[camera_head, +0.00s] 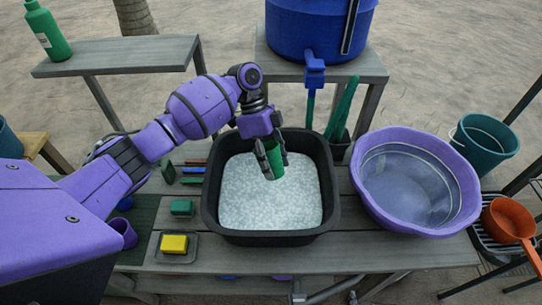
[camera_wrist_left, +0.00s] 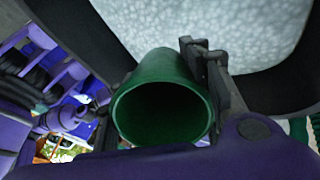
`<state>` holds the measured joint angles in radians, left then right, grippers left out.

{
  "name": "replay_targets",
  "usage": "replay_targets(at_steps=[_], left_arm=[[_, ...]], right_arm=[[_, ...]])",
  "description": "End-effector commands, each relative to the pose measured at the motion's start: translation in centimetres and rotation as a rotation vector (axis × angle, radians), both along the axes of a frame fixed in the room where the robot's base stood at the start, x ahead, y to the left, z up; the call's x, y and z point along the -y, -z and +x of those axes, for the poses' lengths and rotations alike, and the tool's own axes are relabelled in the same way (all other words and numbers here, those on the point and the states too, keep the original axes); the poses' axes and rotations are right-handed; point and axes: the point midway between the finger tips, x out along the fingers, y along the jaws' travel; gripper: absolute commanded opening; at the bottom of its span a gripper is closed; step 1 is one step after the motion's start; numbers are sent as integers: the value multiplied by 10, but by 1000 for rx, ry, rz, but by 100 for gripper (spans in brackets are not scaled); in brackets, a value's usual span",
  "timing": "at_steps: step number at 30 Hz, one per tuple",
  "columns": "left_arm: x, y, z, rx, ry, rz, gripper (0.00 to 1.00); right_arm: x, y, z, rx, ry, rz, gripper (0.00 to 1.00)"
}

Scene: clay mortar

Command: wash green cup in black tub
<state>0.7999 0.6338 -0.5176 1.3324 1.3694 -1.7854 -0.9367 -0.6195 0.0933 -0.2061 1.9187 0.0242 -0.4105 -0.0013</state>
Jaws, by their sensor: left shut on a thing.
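The green cup (camera_head: 274,158) is in my left gripper (camera_head: 270,165), which is shut on it. In the head view the cup is over the foam inside the black tub (camera_head: 210,205); I cannot tell whether its lower end touches the foam. In the left wrist view the cup (camera_wrist_left: 165,105) shows its open, dark mouth toward the camera, with gripper fingers (camera_wrist_left: 207,70) against its side. White foam (camera_head: 270,205) fills the tub. My right gripper is not in view.
A purple basin (camera_head: 450,222) of clear water stands right of the tub. A blue barrel (camera_head: 315,35) with a tap stands behind. A yellow sponge (camera_head: 174,244) and a green block (camera_head: 181,208) lie left of the tub. An orange dipper (camera_head: 508,219) is at far right.

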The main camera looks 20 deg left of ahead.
Motion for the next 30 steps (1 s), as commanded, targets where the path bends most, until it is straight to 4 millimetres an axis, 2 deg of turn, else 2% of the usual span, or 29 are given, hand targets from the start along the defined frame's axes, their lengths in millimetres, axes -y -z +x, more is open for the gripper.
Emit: replay_targets(at_steps=[1,6,24,30], left_arm=[[0,11,-2,-7,-1,0,19],[-1,37,-3,-11,0,1,19],[-1,115,-3,-10,0,0,19],[-1,135,-2,-7,-1,1,19]], right_arm=[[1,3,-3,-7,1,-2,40],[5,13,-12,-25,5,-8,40],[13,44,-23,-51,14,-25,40],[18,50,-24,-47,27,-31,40]])
